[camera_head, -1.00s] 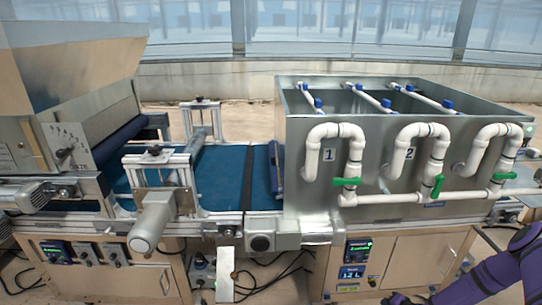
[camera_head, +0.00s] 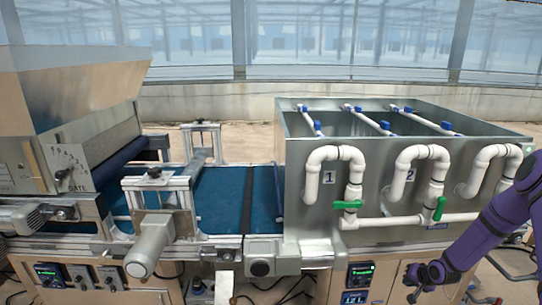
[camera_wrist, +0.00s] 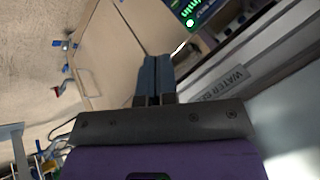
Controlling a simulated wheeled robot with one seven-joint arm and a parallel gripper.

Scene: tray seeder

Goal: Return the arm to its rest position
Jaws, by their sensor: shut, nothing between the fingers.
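My purple arm (camera_head: 492,236) comes in from the right edge in the head view, in front of the right end of the metal water tank (camera_head: 320,215). My gripper (camera_head: 412,289) is at its lower end, low in front of the beige cabinet. In the wrist view my gripper (camera_wrist: 154,80) shows two blue-grey fingers close together, shut with nothing between them. Beyond the fingertips are a beige cabinet door (camera_wrist: 110,50) and a green-lit display (camera_wrist: 190,12).
White pipes with green valve handles (camera_head: 347,204) stick out from the tank front, left of my arm. A blue conveyor belt (camera_head: 218,195) and a hopper (camera_head: 85,85) stand to the left. In the wrist view a panel lettered "WATER" (camera_wrist: 222,84) lies right of the fingers.

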